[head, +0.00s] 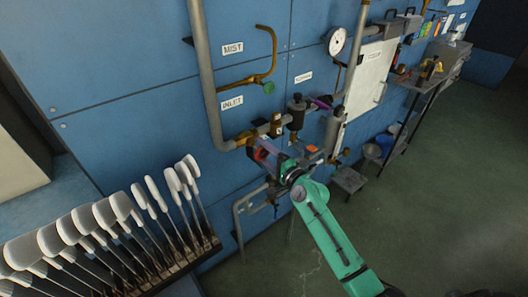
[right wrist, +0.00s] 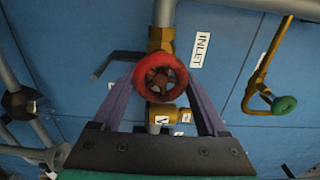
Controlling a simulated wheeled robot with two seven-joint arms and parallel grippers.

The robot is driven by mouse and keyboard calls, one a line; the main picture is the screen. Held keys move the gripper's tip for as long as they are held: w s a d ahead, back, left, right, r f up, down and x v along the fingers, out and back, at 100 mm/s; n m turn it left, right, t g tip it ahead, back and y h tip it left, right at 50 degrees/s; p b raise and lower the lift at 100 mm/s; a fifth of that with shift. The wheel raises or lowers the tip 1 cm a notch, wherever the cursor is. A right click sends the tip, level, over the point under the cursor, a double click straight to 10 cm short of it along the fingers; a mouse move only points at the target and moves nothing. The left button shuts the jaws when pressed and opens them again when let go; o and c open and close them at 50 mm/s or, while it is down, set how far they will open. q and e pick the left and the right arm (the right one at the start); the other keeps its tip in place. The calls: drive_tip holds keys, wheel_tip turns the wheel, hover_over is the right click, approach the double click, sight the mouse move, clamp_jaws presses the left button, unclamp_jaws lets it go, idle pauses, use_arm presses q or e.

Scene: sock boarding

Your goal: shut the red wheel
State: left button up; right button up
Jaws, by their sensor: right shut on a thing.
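The red wheel (head: 259,155) is a small spoked handwheel on the brass valve of the inlet pipe, beside the INLET label. In the right wrist view the red wheel (right wrist: 149,64) faces me, with a dark hub and spokes. My right gripper (head: 263,149) reaches it from the lower right. Its purple fingers stand on either side of the rim in the right wrist view (right wrist: 161,78), and it is shut on the wheel. In the head view the finger and gripper body partly hide the wheel. My left gripper is not in view.
A green wheel (head: 268,88) hangs on the brass mist pipe above. A dark valve body (head: 297,110) and a pressure gauge (head: 336,41) are to the right. A rack of white sock boards (head: 110,225) stands at lower left. The floor at right (head: 440,190) is clear.

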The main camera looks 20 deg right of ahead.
idle(0.3)
drive_tip(key=o, duration=1.3)
drive_tip(key=b+v, duration=0.3)
drive_tip(key=v, duration=1.1)
drive_tip(key=shift+s+f, duration=0.1)
drive_tip(key=shift+s, duration=0.15)
